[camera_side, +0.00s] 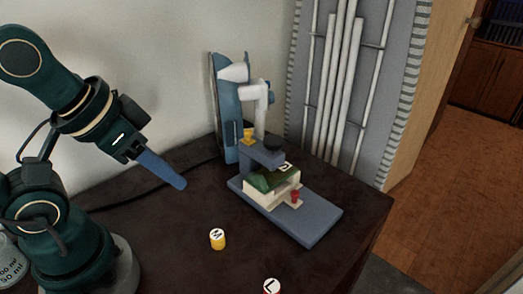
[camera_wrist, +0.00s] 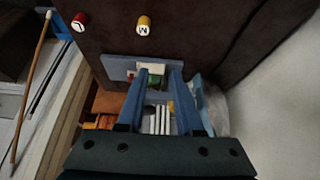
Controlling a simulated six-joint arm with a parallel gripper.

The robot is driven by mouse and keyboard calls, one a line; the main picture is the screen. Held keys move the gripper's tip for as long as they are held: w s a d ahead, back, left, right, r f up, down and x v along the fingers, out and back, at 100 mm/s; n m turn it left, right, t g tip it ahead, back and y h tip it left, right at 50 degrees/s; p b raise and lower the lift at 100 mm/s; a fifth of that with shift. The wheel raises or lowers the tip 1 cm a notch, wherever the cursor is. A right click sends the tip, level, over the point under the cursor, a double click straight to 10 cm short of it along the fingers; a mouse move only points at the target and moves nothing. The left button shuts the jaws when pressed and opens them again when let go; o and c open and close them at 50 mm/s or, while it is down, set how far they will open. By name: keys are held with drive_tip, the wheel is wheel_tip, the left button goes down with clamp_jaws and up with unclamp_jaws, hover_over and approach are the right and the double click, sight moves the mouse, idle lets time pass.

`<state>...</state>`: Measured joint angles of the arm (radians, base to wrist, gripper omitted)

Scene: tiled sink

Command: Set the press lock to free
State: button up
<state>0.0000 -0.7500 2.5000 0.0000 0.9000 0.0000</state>
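A press (camera_side: 262,155) with a blue base plate (camera_side: 310,222) stands on the dark tabletop. A yellow knob (camera_side: 249,135) sits up on the press, and a small red piece (camera_side: 296,197) is at the block's front right. I cannot tell which part is the lock or how it is set. My gripper (camera_side: 178,183) is in the air left of the press, apart from it. In the wrist view its two blue fingers (camera_wrist: 159,70) are apart with nothing held; the press shows beyond, partly hidden by them.
A yellow cylinder marked M (camera_side: 218,239) and a red one marked L (camera_side: 271,286) stand on the table in front of the press. A blue and white device (camera_side: 228,105) stands behind it against the wall. The table's right edge drops to the floor.

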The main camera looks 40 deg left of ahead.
drive_tip(key=shift+o, duration=1.4)
drive_tip(key=w+a+r+g, duration=0.1)
drive_tip(key=w+r+g, duration=0.1)
drive_tip(key=w+r, duration=0.8)
drive_tip(key=g, duration=0.4)
hover_over(248, 131)
wheel_tip(248, 131, down, 8)
drive_tip(key=shift+r, duration=0.25)
drive_tip(key=shift+f, duration=2.7)
